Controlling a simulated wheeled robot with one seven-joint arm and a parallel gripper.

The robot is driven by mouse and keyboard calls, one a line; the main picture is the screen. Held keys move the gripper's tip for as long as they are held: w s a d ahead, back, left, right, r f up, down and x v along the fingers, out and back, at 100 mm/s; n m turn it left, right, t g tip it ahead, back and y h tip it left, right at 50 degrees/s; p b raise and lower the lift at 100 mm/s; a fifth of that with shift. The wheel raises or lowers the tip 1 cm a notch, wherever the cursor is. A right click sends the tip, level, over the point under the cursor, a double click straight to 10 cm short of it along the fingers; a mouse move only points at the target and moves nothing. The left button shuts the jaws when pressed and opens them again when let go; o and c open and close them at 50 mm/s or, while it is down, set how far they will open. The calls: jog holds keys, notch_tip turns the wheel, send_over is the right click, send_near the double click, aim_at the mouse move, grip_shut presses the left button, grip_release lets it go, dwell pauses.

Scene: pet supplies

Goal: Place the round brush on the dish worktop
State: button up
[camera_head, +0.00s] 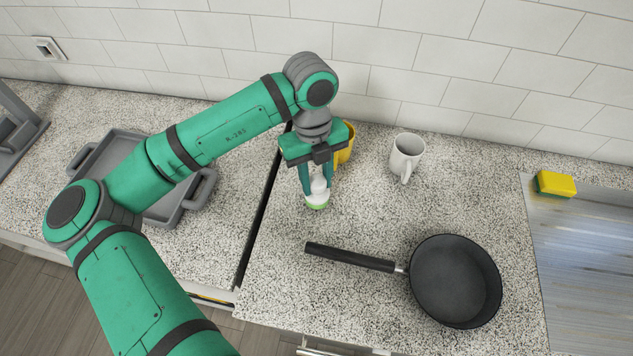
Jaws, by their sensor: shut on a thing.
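My gripper (317,192) points down over the speckled worktop (290,290) and is shut on the round brush (317,204). The brush has a white knob-like top and a green-edged base. Its upper part is between my fingers. It is upright, at or just above the worktop surface; I cannot tell whether it touches.
A yellow mug (346,143) stands close behind my gripper, partly hidden. A white mug (406,155) stands to the right. A black frying pan (455,281) lies in front right. A yellow-green sponge (555,184) lies by the metal sink area (590,250). A grey tray (165,213) is left, beyond a dark gap.

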jog(key=shift+f, duration=0.8)
jog(key=shift+f, duration=0.15)
jog(key=o, duration=1.1)
jog(key=r, duration=0.4)
jog(key=w+r, duration=0.1)
jog(key=r, duration=0.7)
jog(key=shift+w+a+r, duration=0.15)
jog(key=shift+a, duration=0.15)
